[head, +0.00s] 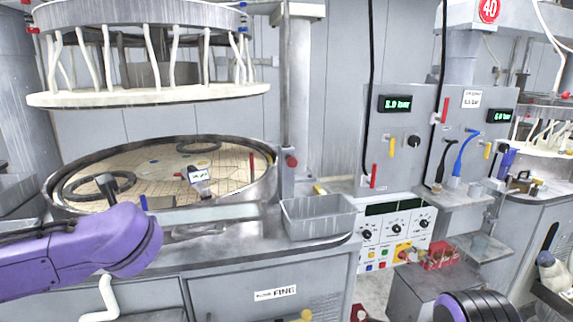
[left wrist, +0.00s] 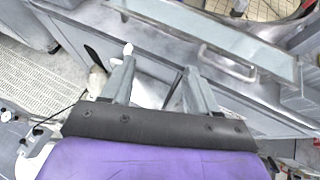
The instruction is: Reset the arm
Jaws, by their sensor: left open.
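My left arm (head: 100,245), in purple, reaches in from the left of the head view, in front of the left machine's cabinet. Its fingers cannot be made out there. In the left wrist view my left gripper (left wrist: 159,66) is open, its two grey fingers apart with nothing held between them. A dark, rounded part of my right arm (head: 478,306) shows at the bottom right of the head view. My right gripper is not in view.
The round platen (head: 228,178) holds dark rings (head: 100,184) and a labelled bottle (head: 198,180). The raised white carrier disc (head: 150,95) hangs above. A grey tray (head: 318,218) is at the machine's front right corner. A white bent lever (head: 105,298) is below my left arm.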

